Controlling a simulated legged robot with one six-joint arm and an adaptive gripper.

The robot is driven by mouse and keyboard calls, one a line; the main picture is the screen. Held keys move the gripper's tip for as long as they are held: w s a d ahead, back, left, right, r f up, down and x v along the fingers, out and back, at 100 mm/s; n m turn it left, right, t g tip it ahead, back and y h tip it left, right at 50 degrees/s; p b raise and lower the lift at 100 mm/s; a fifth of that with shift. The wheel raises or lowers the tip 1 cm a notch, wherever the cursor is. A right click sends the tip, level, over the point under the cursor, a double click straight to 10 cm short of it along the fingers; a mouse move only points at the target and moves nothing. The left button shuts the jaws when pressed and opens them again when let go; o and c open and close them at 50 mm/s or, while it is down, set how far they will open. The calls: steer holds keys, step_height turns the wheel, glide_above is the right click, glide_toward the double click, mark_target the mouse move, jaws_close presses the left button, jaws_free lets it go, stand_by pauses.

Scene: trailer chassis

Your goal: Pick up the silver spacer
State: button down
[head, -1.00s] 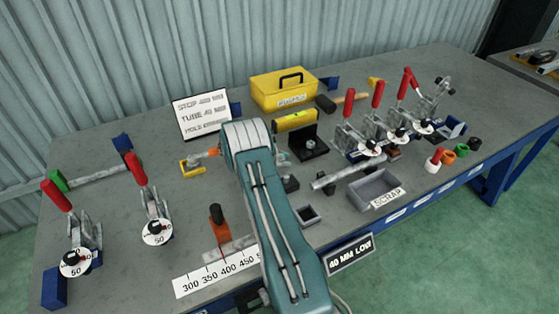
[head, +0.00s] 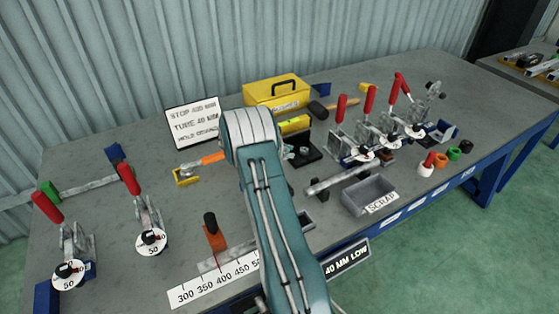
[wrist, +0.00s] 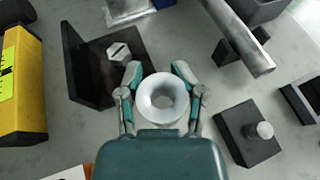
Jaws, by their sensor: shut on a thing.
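The silver spacer (wrist: 144,101), a pale round ring with a hole through it, sits between the fingers of my gripper (wrist: 157,72) in the wrist view. The fingers are shut on its two sides. I look straight down its hole. How far it is above the bench I cannot tell. In the head view my arm hides the spacer and most of the gripper.
A black angle bracket (wrist: 98,83) with a hex bolt (wrist: 118,50) lies ahead-left, a yellow level (wrist: 22,90) farther left. A dark block with a peg (wrist: 245,140) is at right, below a tube (wrist: 240,40). The scrap tray (head: 352,205) and toggle clamps (head: 366,148) stand right.

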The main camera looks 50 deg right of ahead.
steer(key=s+d+r, duration=0.5)
steer(key=s, duration=0.4)
steer(key=shift+d+r, duration=0.25)
steer(key=shift+r, duration=0.15)
